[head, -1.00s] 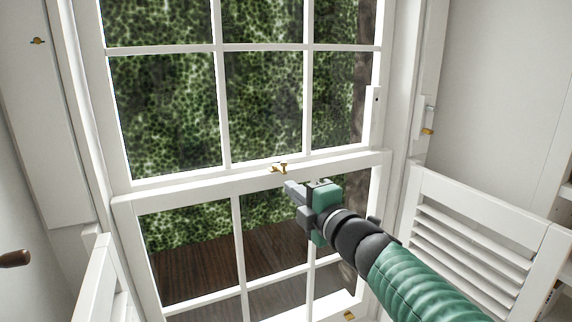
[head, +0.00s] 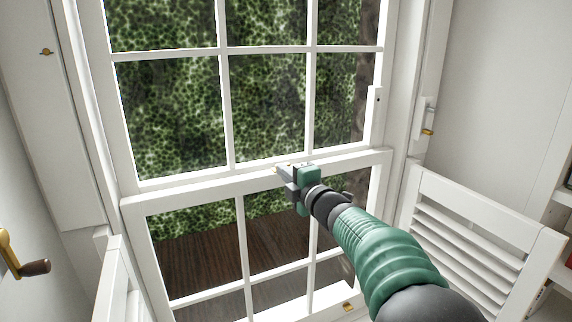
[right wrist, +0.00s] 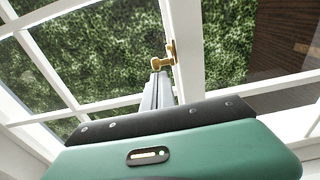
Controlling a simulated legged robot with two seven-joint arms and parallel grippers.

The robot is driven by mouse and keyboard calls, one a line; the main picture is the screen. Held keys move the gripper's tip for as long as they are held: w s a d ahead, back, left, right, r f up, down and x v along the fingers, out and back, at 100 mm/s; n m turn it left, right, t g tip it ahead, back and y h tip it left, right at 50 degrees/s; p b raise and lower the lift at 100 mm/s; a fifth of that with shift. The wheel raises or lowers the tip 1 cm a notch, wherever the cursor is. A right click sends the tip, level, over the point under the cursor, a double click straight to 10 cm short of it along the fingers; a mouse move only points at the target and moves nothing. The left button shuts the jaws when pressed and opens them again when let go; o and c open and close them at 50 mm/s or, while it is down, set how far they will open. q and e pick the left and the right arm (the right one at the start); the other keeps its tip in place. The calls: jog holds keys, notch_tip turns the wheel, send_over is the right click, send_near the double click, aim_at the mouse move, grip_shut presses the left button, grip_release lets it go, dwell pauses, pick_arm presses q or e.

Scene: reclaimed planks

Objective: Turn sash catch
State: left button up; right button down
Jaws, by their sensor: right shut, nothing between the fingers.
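The brass sash catch (right wrist: 164,58) sits on the white meeting rail (head: 190,193) of the sash window. In the head view my right gripper (head: 281,170) is at the catch and mostly hides it. In the right wrist view the shut fingers (right wrist: 157,88) point at the catch, with their tips right at its lower end. I cannot tell whether they touch it. Nothing is held between the fingers. My left gripper is not in view.
A brass crank with a dark knob (head: 36,267) is at the lower left. White louvred shutters (head: 480,235) stand at the right, with a brass-tipped latch (head: 427,131) above them. A small brass fitting (head: 347,306) is on the lower sash rail. Window panes lie behind the rail.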

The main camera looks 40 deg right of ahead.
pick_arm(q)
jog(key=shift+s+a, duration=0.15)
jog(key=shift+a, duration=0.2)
